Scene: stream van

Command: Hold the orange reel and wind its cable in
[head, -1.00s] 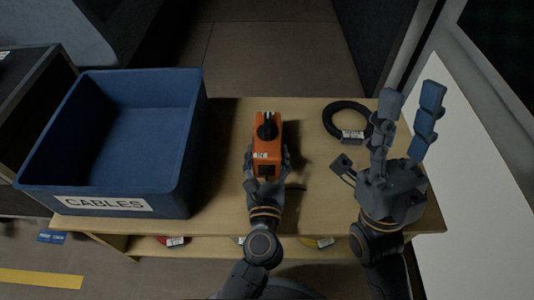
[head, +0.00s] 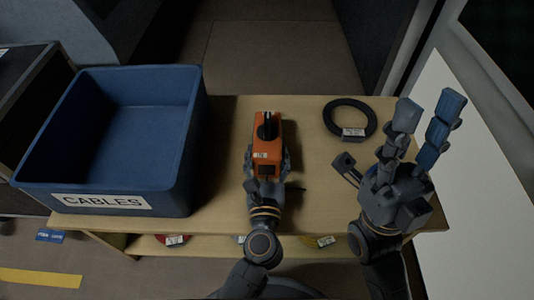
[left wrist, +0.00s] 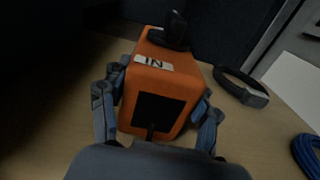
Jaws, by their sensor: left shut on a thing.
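The orange reel (head: 266,143) stands on the wooden table, with a black knob (head: 266,127) on top and a white label marked "IN" (left wrist: 153,63) in the left wrist view. My left gripper (head: 267,160) is shut on the reel, with fingers on both its sides. A dark cable (left wrist: 150,131) shows at the black opening on the reel's near face. A short dark piece, perhaps its end, sticks out right of my left gripper in the head view. My right gripper (head: 385,150) is open and empty over the table's right end, its fingers spread, apart from the reel.
A blue bin (head: 100,203) labelled "CABLES" stands on the left of the table (head: 310,125); its visible inside is empty. A black cable coil (head: 331,119) with a tag lies right of the reel.

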